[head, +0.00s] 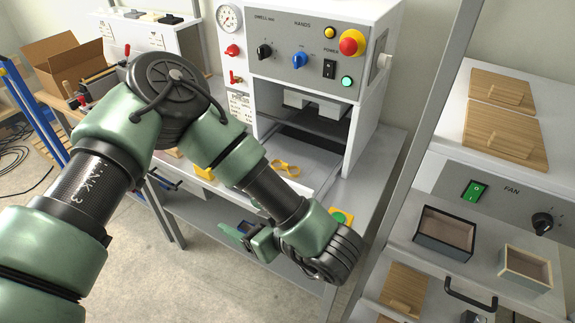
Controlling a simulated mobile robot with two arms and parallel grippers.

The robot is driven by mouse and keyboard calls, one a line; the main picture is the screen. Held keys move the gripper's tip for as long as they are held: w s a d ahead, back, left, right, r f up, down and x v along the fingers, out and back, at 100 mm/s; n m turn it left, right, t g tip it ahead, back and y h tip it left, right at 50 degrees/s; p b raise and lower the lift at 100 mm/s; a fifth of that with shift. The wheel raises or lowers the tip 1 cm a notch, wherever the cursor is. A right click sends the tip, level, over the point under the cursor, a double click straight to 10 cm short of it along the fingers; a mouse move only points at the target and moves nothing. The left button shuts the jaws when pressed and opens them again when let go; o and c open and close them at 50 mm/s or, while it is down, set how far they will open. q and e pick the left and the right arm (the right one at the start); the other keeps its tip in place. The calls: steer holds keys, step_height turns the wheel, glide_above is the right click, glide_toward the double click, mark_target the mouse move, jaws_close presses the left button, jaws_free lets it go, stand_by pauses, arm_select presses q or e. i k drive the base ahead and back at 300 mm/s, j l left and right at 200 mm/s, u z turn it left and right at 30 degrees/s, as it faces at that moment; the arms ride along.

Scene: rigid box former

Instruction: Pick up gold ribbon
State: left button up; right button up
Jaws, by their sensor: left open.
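A small yellow looped item (285,168) lies on the white bench top in front of the press. It could be the gold ribbon, but it is too small to be sure. My left arm reaches across the middle of the view. My left gripper (244,236) is open, below and left of the looped item in the picture and apart from it. Its fingers point left, and part of it is hidden by my wrist. My right gripper is out of view.
A green button on a yellow base (342,217) sits near my wrist. At right, a shelf unit holds wooden panels (505,135), a dark open box (444,233) and a pale open box (525,268). A cardboard box (62,52) is at left.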

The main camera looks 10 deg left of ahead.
mark_target(285, 167)
steer(key=i+l, duration=0.25)
steer(key=i, duration=0.2)
steer(key=i+l, duration=0.2)
steer(key=i, duration=0.25)
